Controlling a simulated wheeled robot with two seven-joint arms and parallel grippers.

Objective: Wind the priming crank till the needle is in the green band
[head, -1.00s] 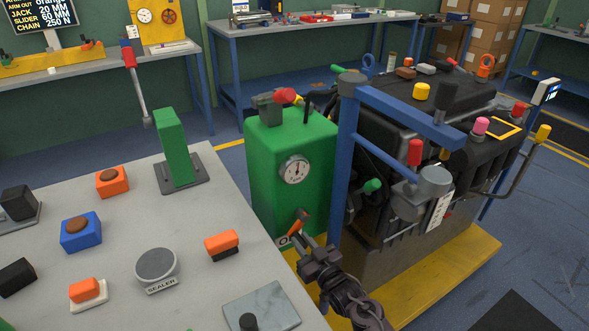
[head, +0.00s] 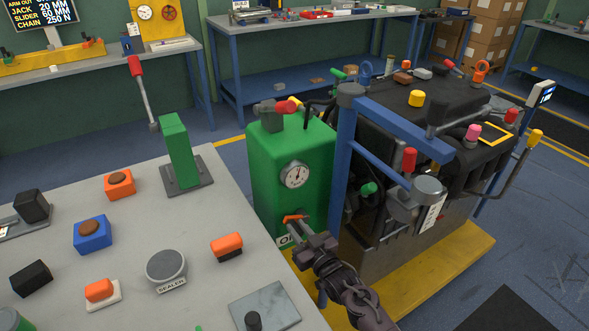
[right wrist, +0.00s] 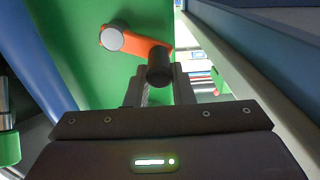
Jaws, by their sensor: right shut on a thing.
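The priming crank (head: 292,218) is an orange arm low on the front of the green cabinet (head: 262,190). In the right wrist view the orange crank arm (right wrist: 143,45) runs from a round grey hub to a dark handle (right wrist: 159,66). My right gripper (head: 299,227) is shut on that handle; its fingers also show in the right wrist view (right wrist: 160,88). A round white gauge (head: 295,175) sits above the crank. Its dark needle points roughly upward, but the green band is too small to make out. My left gripper is not in view.
A blue post (head: 345,170) and dark engine (head: 420,120) stand close right of the cabinet, on a yellow base (head: 440,265). A grey table (head: 205,280) with several blocks and a sealer disc (head: 166,266) lies to the left.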

